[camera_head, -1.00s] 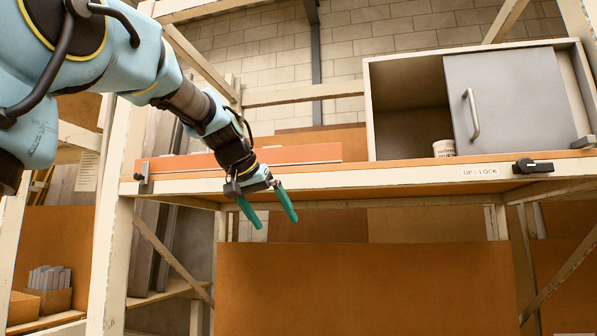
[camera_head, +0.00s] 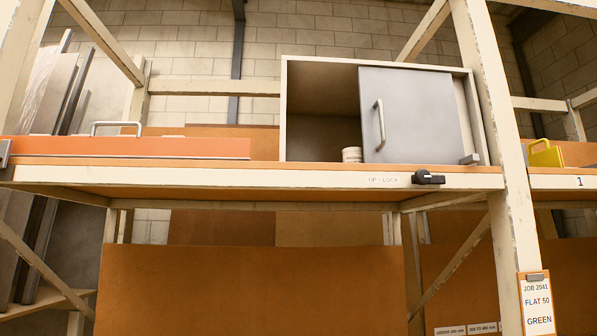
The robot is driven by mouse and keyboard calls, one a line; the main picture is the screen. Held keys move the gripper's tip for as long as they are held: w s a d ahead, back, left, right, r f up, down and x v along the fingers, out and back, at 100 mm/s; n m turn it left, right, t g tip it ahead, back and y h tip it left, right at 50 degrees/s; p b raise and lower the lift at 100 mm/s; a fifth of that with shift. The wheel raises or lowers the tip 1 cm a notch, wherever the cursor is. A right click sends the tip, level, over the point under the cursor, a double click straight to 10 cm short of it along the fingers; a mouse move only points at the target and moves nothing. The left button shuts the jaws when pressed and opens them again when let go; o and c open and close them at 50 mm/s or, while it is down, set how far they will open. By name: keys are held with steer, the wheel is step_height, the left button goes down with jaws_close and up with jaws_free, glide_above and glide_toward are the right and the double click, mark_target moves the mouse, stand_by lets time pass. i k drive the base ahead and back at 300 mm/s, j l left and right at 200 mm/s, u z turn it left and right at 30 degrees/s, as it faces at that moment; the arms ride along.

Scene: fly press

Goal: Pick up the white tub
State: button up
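The white tub (camera_head: 351,154) is small and stands upright at the front of the cabinet's open left part, near the left edge of the grey door. It has faint dark markings. The cabinet (camera_head: 284,110) is a cream box on the shelf, and its grey sliding door (camera_head: 412,115) with a metal handle (camera_head: 379,124) covers the right part. What lies behind the door is hidden. My gripper and arm are not in this view.
The shelf (camera_head: 262,173) has an orange top and a cream front edge with an "UP - LOCK" label and a black knob (camera_head: 428,178). An orange board (camera_head: 130,148) with a metal handle (camera_head: 117,127) lies at left. A cream post (camera_head: 498,130) stands right of the cabinet.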

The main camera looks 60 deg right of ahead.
mark_target(353, 154)
steer(key=k+l+u, duration=0.15)
steer(key=l+u, duration=0.2)
steer(key=k+l+u, duration=0.15)
steer(key=u, duration=0.2)
steer(key=k+l+u, duration=0.35)
steer(key=i+j, duration=0.1)
